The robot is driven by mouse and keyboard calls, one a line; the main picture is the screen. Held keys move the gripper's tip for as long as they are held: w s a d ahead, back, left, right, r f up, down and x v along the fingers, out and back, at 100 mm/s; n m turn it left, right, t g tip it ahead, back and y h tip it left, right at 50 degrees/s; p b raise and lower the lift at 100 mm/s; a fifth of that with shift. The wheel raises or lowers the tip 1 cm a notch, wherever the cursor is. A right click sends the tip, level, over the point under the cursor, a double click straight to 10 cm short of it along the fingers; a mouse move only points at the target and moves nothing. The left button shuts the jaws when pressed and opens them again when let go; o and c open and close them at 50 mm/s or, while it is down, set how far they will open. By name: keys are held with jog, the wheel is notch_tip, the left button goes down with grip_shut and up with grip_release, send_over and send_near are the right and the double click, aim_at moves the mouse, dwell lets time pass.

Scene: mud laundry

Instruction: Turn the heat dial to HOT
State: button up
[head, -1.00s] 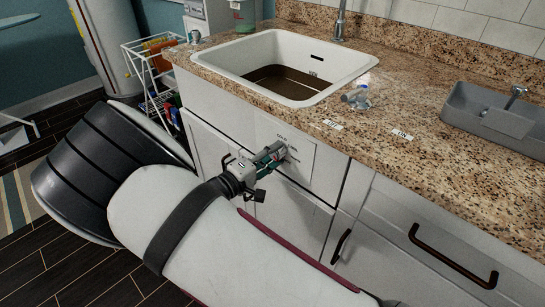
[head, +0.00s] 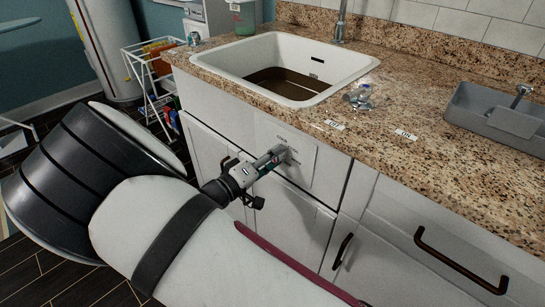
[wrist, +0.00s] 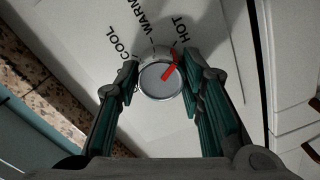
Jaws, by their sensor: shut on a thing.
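The heat dial (wrist: 160,82) is a round grey knob with a red pointer, on a white panel (head: 302,172) in the cabinet front below the sink. In the wrist view, COOL, WARM and HOT are printed around it from left to right. The red pointer aims up and right, on the HOT side of WARM; its exact alignment with the HOT mark is hard to tell. My gripper (wrist: 160,72) has its green-padded fingers on either side of the dial and is shut on it. In the head view my gripper (head: 277,156) hides most of the dial.
The granite counter (head: 420,110) overhangs the panel, with a white sink (head: 245,83) set in it. A grey tray (head: 490,118) and a small clear object (head: 361,96) stand on it. Cabinet handles (head: 460,262) stick out at the right. A white wire rack (head: 150,80) stands at the left.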

jog(key=o, duration=1.2)
jog(key=v, duration=1.2)
jog(key=shift+f, duration=0.1)
